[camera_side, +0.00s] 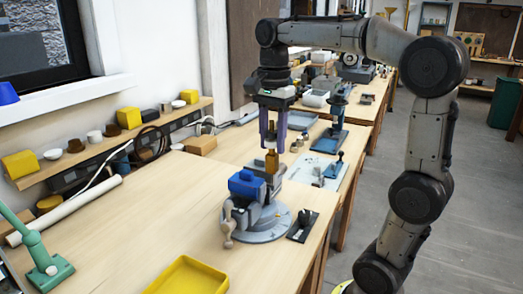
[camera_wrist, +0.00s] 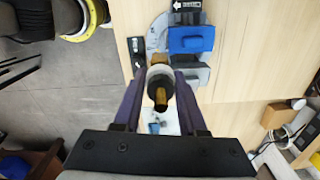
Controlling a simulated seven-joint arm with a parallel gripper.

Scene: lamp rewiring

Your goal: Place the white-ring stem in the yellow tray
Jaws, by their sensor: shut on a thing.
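My gripper (camera_side: 270,140) has purple fingers pointing down and is shut on the stem, just above the blue-and-grey vise. The stem (camera_side: 271,162) is amber-brown and stands upright between the fingertips. In the wrist view the stem (camera_wrist: 160,95) shows end-on with a pale ring around it, between the fingers of my gripper (camera_wrist: 160,82). I cannot tell whether its lower end touches the vise (camera_side: 247,185). The yellow tray (camera_side: 178,287) lies empty in its visible part at the bottom edge of the side view, nearer the camera than the vise.
The vise stands on a round grey base with a wooden-looking handle (camera_side: 228,222). A black plate (camera_side: 302,226) lies to its right. A green stand (camera_side: 45,262) is at far left. A pale board with small tools (camera_side: 310,170) lies behind. Bare bench lies left of the vise.

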